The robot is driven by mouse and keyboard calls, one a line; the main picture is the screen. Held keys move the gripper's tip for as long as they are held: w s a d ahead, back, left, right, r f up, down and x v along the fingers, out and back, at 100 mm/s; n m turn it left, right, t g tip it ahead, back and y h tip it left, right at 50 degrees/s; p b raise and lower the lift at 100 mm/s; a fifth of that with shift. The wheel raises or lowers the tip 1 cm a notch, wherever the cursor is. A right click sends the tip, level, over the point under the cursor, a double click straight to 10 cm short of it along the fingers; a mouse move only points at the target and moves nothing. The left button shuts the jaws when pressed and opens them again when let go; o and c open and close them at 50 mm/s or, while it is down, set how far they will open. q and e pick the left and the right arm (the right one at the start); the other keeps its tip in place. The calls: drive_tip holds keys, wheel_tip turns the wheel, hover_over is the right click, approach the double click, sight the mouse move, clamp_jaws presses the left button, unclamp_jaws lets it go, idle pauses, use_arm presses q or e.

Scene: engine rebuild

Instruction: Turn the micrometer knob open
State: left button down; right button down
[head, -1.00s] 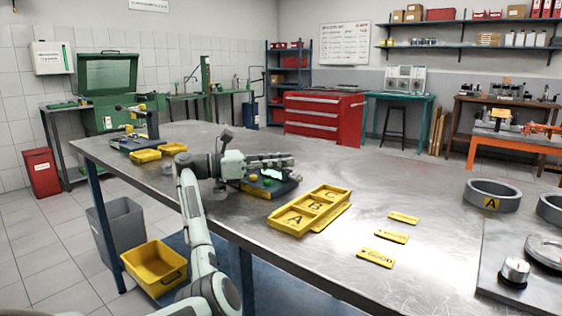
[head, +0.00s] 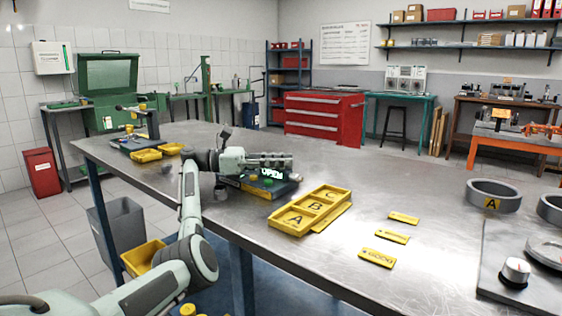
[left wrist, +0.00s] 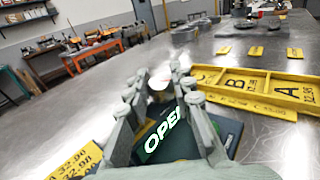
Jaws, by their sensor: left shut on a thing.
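The micrometer stand is a dark block (head: 282,189) on the steel bench, with a lit OPEN sign (head: 271,173) and small green and yellow round parts on top. The OPEN sign also shows in the left wrist view (left wrist: 164,134), below the fingers. My left gripper (head: 290,161) lies nearly level just above the stand, its fingers pointing right. In the left wrist view my left gripper (left wrist: 163,82) has its fingers around a pale, blurred piece between the tips, apparently the micrometer knob. The fingers hide most of it. My right gripper is out of view.
A yellow tray marked A, B, C (head: 273,222) stands close to the right of the stand. Several yellow labels lie farther right, near a grey ring (head: 492,189). A fixture (head: 140,137) and small yellow bins stand at the left end.

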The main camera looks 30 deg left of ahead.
use_arm(q)
drive_tip(key=c, duration=1.3)
unclamp_jaws()
drive_tip(key=shift+d, duration=0.1)
drive_tip(key=v, duration=1.2)
